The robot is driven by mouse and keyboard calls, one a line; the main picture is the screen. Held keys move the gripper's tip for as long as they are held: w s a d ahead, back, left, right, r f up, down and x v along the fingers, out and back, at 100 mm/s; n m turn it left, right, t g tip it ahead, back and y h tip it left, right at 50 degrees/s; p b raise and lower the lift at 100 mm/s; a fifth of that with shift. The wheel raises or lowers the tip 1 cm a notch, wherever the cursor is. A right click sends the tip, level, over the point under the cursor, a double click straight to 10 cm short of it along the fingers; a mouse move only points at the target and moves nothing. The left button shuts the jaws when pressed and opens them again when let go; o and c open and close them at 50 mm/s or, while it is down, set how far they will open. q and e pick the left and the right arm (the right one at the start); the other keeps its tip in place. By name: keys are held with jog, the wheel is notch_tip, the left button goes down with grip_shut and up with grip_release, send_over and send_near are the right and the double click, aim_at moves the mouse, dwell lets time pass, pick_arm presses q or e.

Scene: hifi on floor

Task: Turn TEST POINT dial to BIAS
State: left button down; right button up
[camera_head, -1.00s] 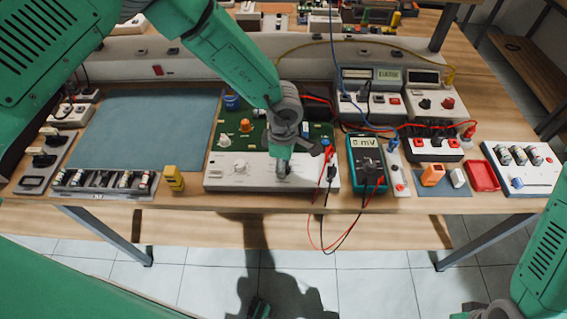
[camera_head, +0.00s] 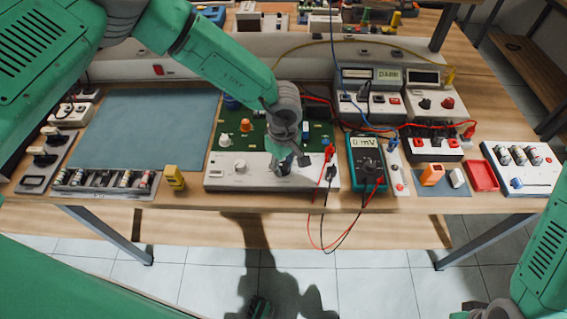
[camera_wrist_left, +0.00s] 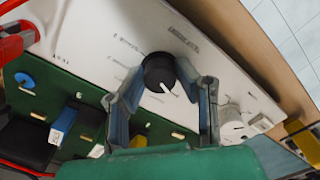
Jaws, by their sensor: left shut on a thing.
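The dial is a black round knob (camera_wrist_left: 158,70) with a white pointer line, on a white front panel (camera_wrist_left: 100,40) in the left wrist view. Its pointer aims toward the lower edge of that view. Small labels surround it, too small to read. My left gripper (camera_wrist_left: 163,76) is shut on the knob, with a finger at each side. In the head view my left gripper (camera_head: 282,170) is at the panel (camera_head: 225,180) of the green-board unit and mostly hides the knob.
A white knob (camera_head: 240,166) sits left of the dial on the same panel. A teal multimeter (camera_head: 366,160) with red and black leads stands close on the right. A small display (camera_head: 389,75) is behind. A blue-grey mat (camera_head: 150,130) lies clear at left.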

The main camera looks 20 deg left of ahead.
pick_arm(q)
jog(key=shift+w+r+m, duration=0.1)
jog(key=shift+w+m, duration=0.05)
jog(key=shift+m, duration=0.65)
jog(key=c, duration=1.3)
grip_release()
jog(key=shift+o, duration=0.4)
